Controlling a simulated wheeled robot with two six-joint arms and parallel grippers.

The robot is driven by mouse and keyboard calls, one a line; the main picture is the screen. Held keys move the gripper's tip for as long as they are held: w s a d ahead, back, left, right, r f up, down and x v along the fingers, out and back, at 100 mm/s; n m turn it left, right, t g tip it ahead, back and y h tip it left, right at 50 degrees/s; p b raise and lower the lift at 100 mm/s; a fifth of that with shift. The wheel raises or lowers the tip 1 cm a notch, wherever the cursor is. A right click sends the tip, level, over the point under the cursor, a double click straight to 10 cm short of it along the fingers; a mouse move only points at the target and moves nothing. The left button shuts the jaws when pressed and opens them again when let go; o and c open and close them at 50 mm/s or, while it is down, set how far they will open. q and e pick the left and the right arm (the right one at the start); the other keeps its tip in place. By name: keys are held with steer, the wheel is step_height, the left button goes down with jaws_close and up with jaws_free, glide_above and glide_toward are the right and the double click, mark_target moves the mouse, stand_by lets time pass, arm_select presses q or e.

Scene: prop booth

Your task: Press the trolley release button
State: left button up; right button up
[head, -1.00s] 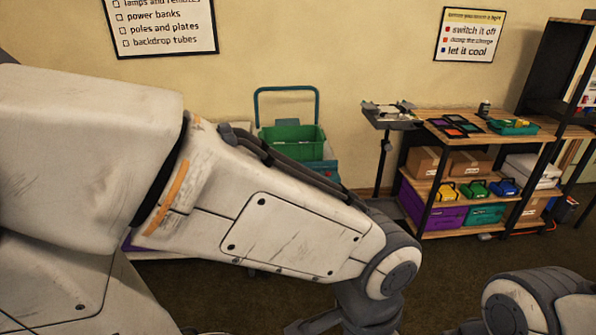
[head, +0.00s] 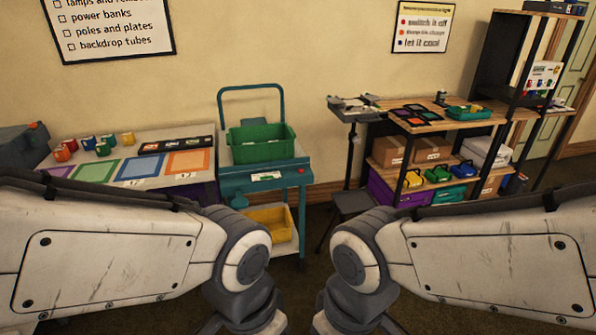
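The teal trolley (head: 228,180) stands left of centre against the wall, with an upright tube handle (head: 221,104) at its back. A green crate (head: 262,151) sits on its top, and a yellow bin (head: 268,221) is on a lower shelf. A white label (head: 267,177) is on the trolley's front edge. A tiny reddish spot (head: 302,171) shows near its front right corner; it is too small to tell if this is the release button. My two arms reach in from both sides in front of the trolley. Both grippers are below the picture.
A table (head: 118,140) with coloured mats and several small coloured blocks stands left of the trolley. At right are a stand with a tray (head: 352,108) and a wooden shelf unit (head: 455,126) with boxes and cases. A dark stool (head: 352,203) stands beside the shelf unit.

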stand_by(0.3)
arm_select(q)
jaws_close()
stand_by(1.6)
